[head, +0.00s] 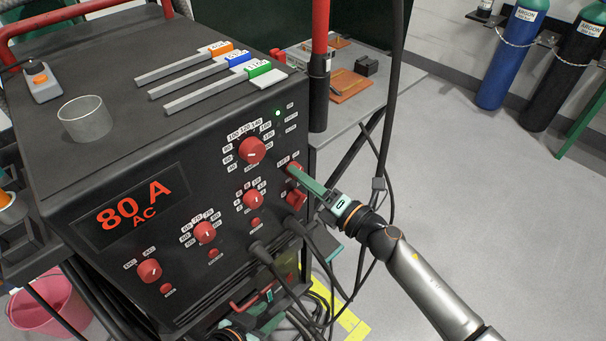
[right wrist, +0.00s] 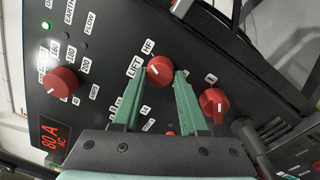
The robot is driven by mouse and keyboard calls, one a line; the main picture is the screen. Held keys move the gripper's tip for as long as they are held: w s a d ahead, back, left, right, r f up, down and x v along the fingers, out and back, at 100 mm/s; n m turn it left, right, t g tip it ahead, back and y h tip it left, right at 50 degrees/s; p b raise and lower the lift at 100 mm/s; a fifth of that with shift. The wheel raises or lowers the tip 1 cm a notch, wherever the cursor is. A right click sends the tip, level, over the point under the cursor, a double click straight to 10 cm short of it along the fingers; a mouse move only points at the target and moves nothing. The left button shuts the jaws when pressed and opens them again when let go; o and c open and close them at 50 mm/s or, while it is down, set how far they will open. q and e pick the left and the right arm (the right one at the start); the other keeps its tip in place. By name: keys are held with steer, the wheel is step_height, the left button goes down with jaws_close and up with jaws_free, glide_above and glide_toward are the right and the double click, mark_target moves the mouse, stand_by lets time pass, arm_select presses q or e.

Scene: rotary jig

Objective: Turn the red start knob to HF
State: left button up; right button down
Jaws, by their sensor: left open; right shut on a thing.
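The red start knob (right wrist: 160,69), between labels LIFT (right wrist: 133,66) and HF (right wrist: 148,47), is on the black welder's front panel. In the right wrist view a pale mark shows on its left part, seemingly nearer LIFT; its exact angle is hard to tell. My right gripper (right wrist: 163,77) is shut on this knob, one green finger on each side. In the head view the right gripper (head: 300,175) reaches in from the lower right and mostly hides the knob. My left gripper (head: 258,315) is low at the bottom, below the panel, open and partly hidden among cables.
Another red knob (right wrist: 213,102) sits close beside my right fingers. A larger dial (head: 251,151) is left of the start knob. The display (head: 132,205) reads 80 A AC. Cables (head: 318,250) hang below my right gripper.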

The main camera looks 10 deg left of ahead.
steer(key=shift+m, duration=0.6)
steer(key=shift+c, duration=2.2)
jaws_free()
steer(key=v, duration=1.2)
steer(key=shift+s+d+p, duration=0.2)
steer(key=shift+s+p, duration=0.05)
steer(key=shift+p, duration=0.15)
